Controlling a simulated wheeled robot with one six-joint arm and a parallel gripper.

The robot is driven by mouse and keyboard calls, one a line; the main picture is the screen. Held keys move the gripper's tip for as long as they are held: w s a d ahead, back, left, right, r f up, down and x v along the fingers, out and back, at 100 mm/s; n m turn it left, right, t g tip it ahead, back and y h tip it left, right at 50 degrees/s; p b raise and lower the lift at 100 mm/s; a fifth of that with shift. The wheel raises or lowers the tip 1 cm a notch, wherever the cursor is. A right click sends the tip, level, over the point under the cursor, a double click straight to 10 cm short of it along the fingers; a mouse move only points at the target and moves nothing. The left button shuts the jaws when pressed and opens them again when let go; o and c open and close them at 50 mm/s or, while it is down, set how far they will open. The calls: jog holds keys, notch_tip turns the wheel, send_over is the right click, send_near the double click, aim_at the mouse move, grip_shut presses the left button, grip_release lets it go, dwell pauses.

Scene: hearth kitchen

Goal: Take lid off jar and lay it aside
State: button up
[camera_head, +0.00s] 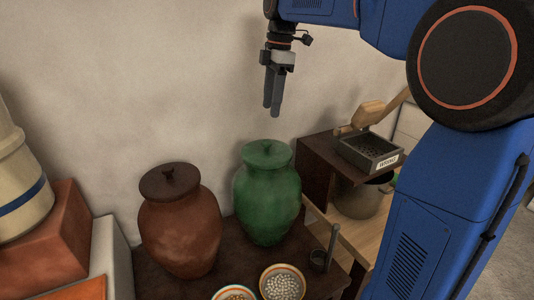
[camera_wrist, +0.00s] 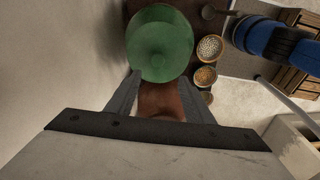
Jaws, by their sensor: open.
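A green jar (camera_head: 267,205) stands upright on a dark wooden table, with its green lid (camera_head: 265,152) on top. A brown jar (camera_head: 181,234) stands to its left, with a dark brown knobbed lid (camera_head: 170,181) on it. My gripper (camera_head: 272,112) hangs fingers down, open and empty, above the green jar and apart from it. In the wrist view the green lid (camera_wrist: 160,48) lies beyond the open fingers (camera_wrist: 160,84). Part of the brown jar (camera_wrist: 160,98) shows between the fingers; the rest of it is hidden by my gripper.
Two bowls, one with pale beads (camera_head: 283,284) and one with orange bits (camera_head: 234,293), sit at the table's front. The wall is close behind the jars.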

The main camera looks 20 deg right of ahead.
send_over(267, 141)
jog(key=f, duration=0.4)
jog(key=s+f, duration=0.1)
jog(key=f, duration=0.1)
jog(key=shift+d+f, duration=0.15)
jog(key=shift+f, duration=0.2)
jog(key=shift+w+f, duration=0.2)
jog(key=shift+f, duration=1.15)
jog(key=shift+w+f, duration=0.2)
jog(key=shift+f, duration=1.1)
grip_shut()
